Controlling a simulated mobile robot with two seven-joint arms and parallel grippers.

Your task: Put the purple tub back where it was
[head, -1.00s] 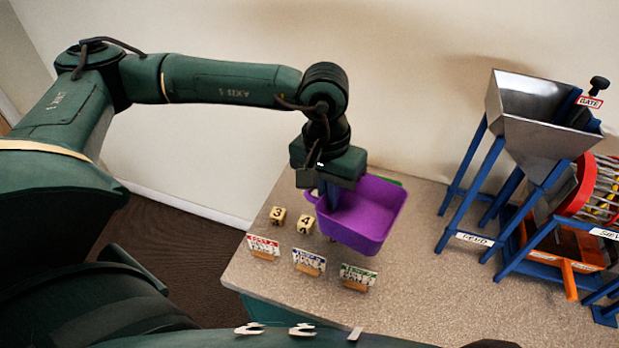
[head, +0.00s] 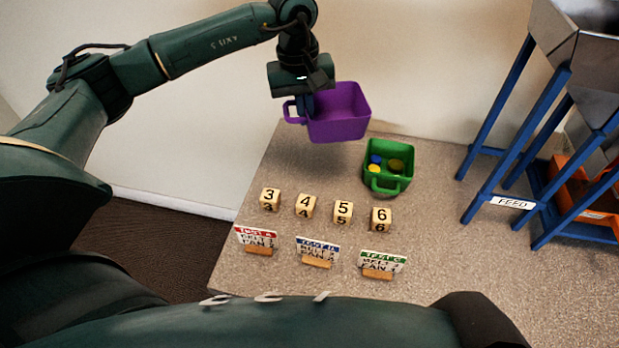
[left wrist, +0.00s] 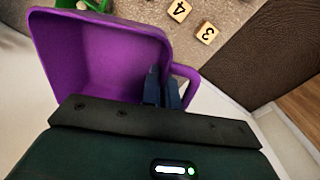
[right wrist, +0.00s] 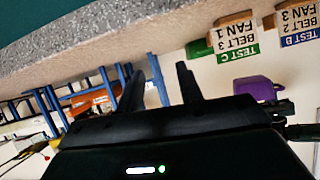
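The purple tub (head: 338,118) hangs level above the back left part of the table, clear of its top. My left gripper (head: 306,104) is shut on the tub at its handle side; in the left wrist view the blue fingers (left wrist: 161,90) are close together beside the handle, and the tub's inside (left wrist: 95,60) looks empty. In the right wrist view my right gripper (right wrist: 160,78) is open and empty, with the tub (right wrist: 258,88) beyond it at the right. My right gripper is not visible in the head view.
A green tub (head: 388,182) with blue and yellow pieces stands right of the purple one. Number blocks (head: 342,211) and test cards (head: 318,251) stand in front. A blue-legged feed hopper (head: 520,130) stands at the right. Bare table (head: 290,160) lies behind the blocks.

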